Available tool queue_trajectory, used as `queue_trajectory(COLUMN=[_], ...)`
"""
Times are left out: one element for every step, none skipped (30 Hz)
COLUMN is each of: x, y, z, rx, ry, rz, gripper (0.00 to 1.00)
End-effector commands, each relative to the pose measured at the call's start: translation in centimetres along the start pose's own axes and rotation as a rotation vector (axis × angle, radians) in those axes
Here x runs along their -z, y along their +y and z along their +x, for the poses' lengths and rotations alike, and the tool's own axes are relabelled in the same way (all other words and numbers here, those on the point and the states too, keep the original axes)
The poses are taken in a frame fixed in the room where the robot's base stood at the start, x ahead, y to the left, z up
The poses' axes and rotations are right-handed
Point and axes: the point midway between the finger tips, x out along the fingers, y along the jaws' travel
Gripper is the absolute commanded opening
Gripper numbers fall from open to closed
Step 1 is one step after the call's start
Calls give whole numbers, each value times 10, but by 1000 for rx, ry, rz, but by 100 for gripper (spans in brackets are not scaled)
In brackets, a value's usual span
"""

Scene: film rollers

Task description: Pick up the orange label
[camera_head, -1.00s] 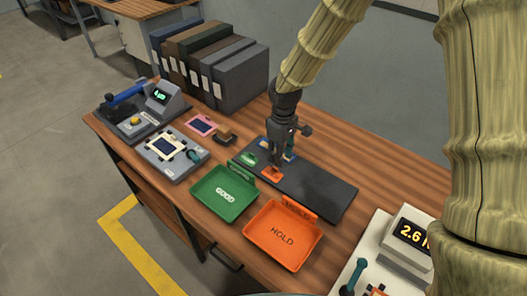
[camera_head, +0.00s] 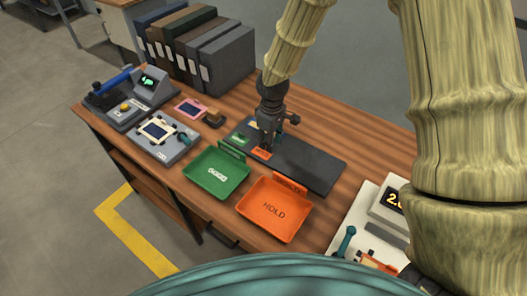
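The orange label (camera_head: 262,154) lies on, or just above, the left part of the dark mat (camera_head: 312,165); I cannot tell if it touches the mat. My gripper (camera_head: 267,147) points down right at the label's back edge, its fingertips close together and overlapping it in the picture. The fingertips are small and dark, so a grip on the label cannot be made out. A green label (camera_head: 239,139) lies on the mat to the left. Something blue and yellow is partly hidden behind my gripper.
A green GOOD tray (camera_head: 200,183) and an orange HOLD tray (camera_head: 258,225) stand in front of the mat. Dark binders (camera_head: 230,60) stand at the back. Devices (camera_head: 165,140) fill the left end, and a scale (camera_head: 388,205) stands at the right.

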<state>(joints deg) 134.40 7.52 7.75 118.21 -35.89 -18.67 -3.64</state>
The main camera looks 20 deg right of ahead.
Motion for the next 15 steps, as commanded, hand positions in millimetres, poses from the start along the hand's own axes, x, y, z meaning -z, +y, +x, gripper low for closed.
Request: queue_trajectory(x=[10,14,20,24,27,28,29,29,28,28,27,25,22,20,17], y=[6,9,12,14,16,16,16,16,16,16,15,14,13,12,12], z=[10,16,25,31,36,41,45,47,50,52,53,53,52,52,52], rx=[7,10,15,18,20,21,21,20,19,18,17,14,13,11,9], ry=[-6,-11,-17,-19,-22,-23,-24,-23,-22,-21,-20,-15,-13,-11,-9], rz=[0,-2,-4,-4,-5,-5,-5,-6,-6,-6,-5,-5,-4,-2,0], gripper=[31,31,31,31,31,31,31,31,31,31,31,31,31,31,31])
